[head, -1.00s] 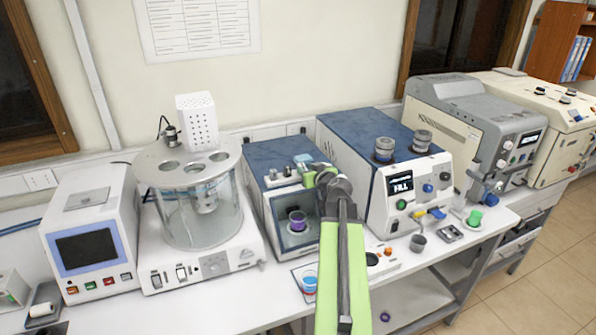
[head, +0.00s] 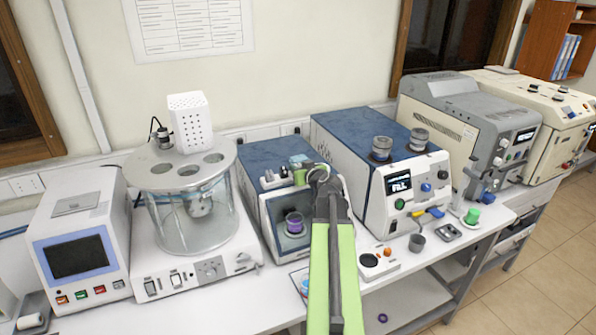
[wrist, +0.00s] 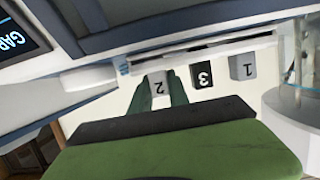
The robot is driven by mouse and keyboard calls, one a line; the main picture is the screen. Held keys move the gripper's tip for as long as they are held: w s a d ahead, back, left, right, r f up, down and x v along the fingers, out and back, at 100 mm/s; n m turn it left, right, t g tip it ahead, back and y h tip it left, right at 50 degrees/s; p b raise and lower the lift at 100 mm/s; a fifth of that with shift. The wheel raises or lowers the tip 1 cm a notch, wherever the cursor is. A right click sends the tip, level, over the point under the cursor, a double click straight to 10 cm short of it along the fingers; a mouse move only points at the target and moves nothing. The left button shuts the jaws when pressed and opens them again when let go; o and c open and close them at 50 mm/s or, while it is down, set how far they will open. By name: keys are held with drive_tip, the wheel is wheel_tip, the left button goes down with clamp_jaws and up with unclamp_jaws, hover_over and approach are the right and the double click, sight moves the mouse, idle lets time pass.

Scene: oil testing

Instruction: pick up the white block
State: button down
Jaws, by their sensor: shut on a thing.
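The white block (wrist: 158,83), marked 2, is in the wrist view between the two dark green fingers of my gripper (wrist: 160,92), which is shut on it. Beside it in that view, to the right, are a black block (wrist: 202,76) marked 3 and a grey block (wrist: 242,67) marked 1. In the head view my gripper (head: 308,173) is over the front of the top of the blue-topped machine (head: 272,157). My arm hides part of that machine, and I cannot make out the white block clearly there.
A glass vessel (head: 189,222) on a white base stands left of the blue-topped machine. A larger blue and white machine (head: 362,150) stands close on the right. A purple-topped cup (head: 294,223) is in the front recess below. The bench is crowded.

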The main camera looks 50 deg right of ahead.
sight(300, 165)
drive_tip(key=r+p, duration=0.5)
drive_tip(key=shift+s+r, duration=0.15)
drive_tip(key=shift+s, duration=0.2)
drive_tip(key=s+d+r+p, duration=0.2)
drive_tip(key=s+r+p, duration=0.3)
drive_tip(key=s, duration=0.5)
drive_tip(key=shift+s+d+r+p, duration=0.2)
drive_tip(key=shift+s+r+p, duration=0.2)
drive_tip(key=shift+p, duration=0.1)
